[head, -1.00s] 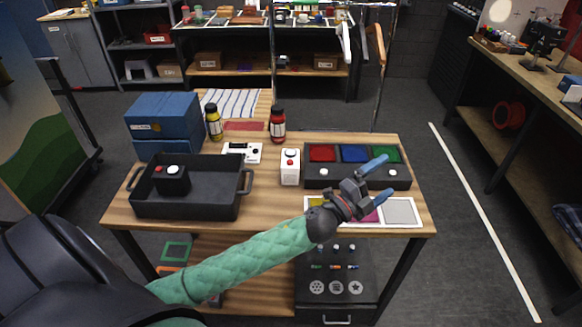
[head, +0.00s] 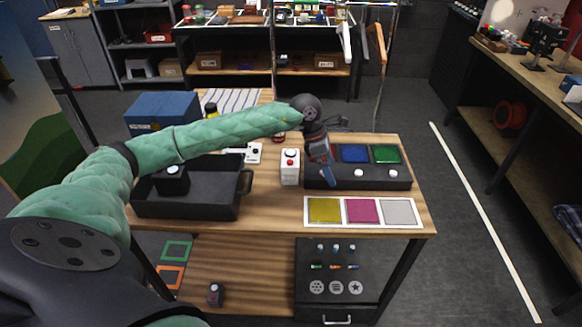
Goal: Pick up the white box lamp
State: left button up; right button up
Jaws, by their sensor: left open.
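The white box lamp (head: 290,172) stands upright on the wooden table, left of the dark panel with colored pads. It has a pale dome on top and a red spot on its front. My left gripper (head: 327,174) points down just right of the lamp, in front of the panel's left end. Its blue fingertip shows beside the lamp, and a gap is visible between them. The gripper is open and holds nothing. My right gripper is out of view.
The dark panel (head: 390,178) has blue and green pads in view; the gripper hides its left part. A card with yellow, magenta and grey squares (head: 362,224) lies in front. A black tray (head: 190,208) holds a dark box (head: 172,178) with a pale dome.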

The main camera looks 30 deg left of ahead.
aim_at(290, 156)
pick_arm(q)
jog(key=a+r+y, duration=0.1)
jog(key=a, duration=0.3)
jog(key=a+r+y, duration=0.1)
jog(key=a+y, duration=0.1)
jog(key=a, duration=0.3)
jog(key=w+a+r+y, duration=0.1)
jog(key=a+y, duration=0.1)
jog(key=a, duration=0.2)
jog(key=shift+w+a+r+g, duration=0.1)
jog(key=shift+a+g, duration=0.3)
jog(key=shift+a, duration=0.3)
jog(key=shift+f+p, duration=0.65)
jog(key=shift+f, duration=0.6)
jog(key=shift+f+p, duration=0.2)
jog(key=shift+p, duration=0.1)
notch_tip(290, 156, down, 4)
jog(key=p, duration=0.3)
jog(key=shift+a, duration=0.15)
jog(key=shift+f, duration=0.4)
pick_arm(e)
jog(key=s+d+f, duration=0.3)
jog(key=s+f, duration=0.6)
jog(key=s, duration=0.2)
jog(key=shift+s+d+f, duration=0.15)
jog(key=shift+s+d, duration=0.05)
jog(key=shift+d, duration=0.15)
